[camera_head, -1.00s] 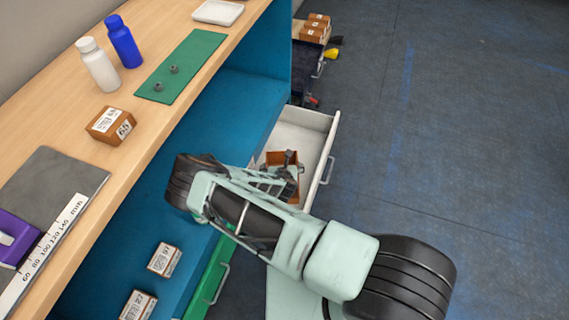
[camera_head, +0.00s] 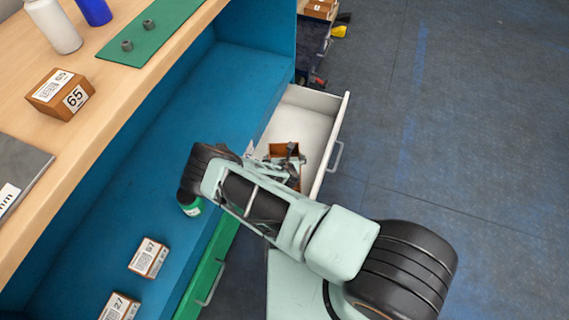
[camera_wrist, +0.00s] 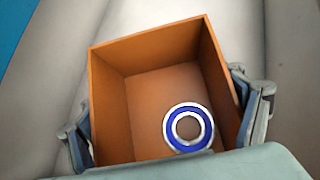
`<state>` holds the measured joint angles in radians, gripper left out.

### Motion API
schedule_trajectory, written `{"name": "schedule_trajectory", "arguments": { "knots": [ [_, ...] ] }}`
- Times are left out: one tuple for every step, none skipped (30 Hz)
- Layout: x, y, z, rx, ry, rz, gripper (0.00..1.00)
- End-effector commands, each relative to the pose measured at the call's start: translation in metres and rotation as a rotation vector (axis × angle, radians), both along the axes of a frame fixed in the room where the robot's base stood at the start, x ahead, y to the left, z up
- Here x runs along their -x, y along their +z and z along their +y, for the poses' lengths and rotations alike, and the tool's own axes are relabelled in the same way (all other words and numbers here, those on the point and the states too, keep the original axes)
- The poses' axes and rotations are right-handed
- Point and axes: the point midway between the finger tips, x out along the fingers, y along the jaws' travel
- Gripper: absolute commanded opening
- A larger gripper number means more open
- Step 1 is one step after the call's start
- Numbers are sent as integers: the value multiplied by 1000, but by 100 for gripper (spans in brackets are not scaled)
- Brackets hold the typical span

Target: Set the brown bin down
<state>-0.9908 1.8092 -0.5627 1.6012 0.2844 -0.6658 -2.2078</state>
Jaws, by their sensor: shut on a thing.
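The brown bin (camera_head: 283,149) is an open-topped box, over or in the open white drawer (camera_head: 306,118). In the wrist view the bin (camera_wrist: 108,100) shows from above, with a blue-and-silver ring (camera_wrist: 188,127) lying inside near its lower right. My gripper (camera_head: 290,164) is shut on the bin, with one finger outside each side wall in the wrist view (camera_wrist: 167,125). Pale drawer surfaces surround the bin there. I cannot tell whether its underside touches the drawer floor. My arm hides part of the bin in the head view.
The drawer's right-hand front panel with its handle (camera_head: 335,156) stands close to the bin. A blue shelf (camera_head: 140,185) holds labelled boxes (camera_head: 148,257). The wooden bench (camera_head: 100,120) carries a box marked 65 (camera_head: 60,94). Open floor (camera_head: 460,130) lies at right.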

Motion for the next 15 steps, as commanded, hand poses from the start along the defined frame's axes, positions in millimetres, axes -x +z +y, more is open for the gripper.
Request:
{"name": "schedule_trajectory", "arguments": {
  "knots": [
    [-1,-3,0,-1,-1,-2,51],
    [-1,-5,0,-1,-1,-2,51],
    [-1,-8,0,0,-1,-2,51],
    [-1,-11,0,-1,-2,-2,51],
    [-1,-15,0,-1,-2,-2,51],
    [-1,-21,-1,-1,-2,-1,51],
    [-1,-26,-1,-1,-2,-1,51],
    [-1,-31,-1,-1,-2,-1,51],
    [-1,-36,0,-2,-2,-1,51],
    [0,-40,-1,-1,-3,-1,51],
    [0,-41,-1,-1,-2,-1,51],
    [-1,-42,0,0,-1,-1,51],
    [-1,-41,0,0,-1,-2,51],
    [-1,-40,0,0,-1,-2,51],
    [-1,-40,0,0,-1,-2,51]
  ]
}}
